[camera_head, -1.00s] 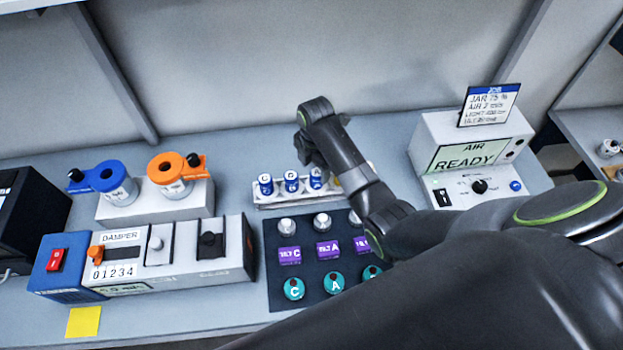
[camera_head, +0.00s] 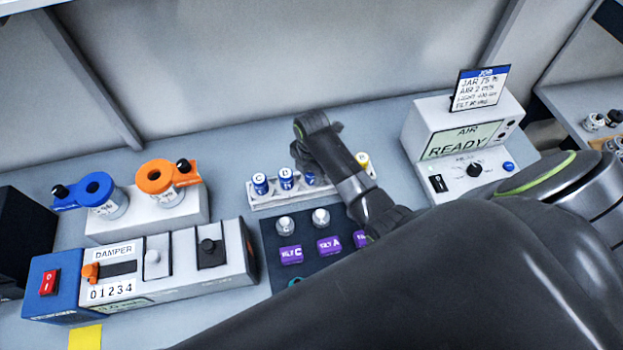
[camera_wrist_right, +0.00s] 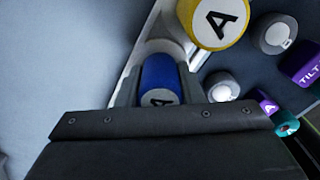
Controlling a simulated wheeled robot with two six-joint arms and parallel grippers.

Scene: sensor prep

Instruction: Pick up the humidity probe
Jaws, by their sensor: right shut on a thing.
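My right gripper (camera_head: 322,160) reaches down over the small white rack (camera_head: 268,202) at the back of the bench. In the right wrist view its jaws (camera_wrist_right: 158,97) are shut on a blue cylinder (camera_wrist_right: 160,74) marked A, apparently the humidity probe, which stands at the rack. In the head view this probe is partly hidden behind the gripper. Two more blue cylinders (camera_head: 260,184) (camera_head: 286,179) stand in the rack to its left. A yellow cylinder (camera_head: 363,160) stands at the rack's right end; it also shows close beside the jaws in the wrist view (camera_wrist_right: 214,22). My left gripper is not in view.
A dark mat (camera_head: 272,244) with grey knobs and purple TILT blocks lies in front of the rack. The AIR READY box (camera_head: 463,140) stands right, the DAMPER box (camera_head: 140,272) left, and jars with blue (camera_head: 98,190) and orange (camera_head: 158,178) tops at back left. My forearm covers the front right.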

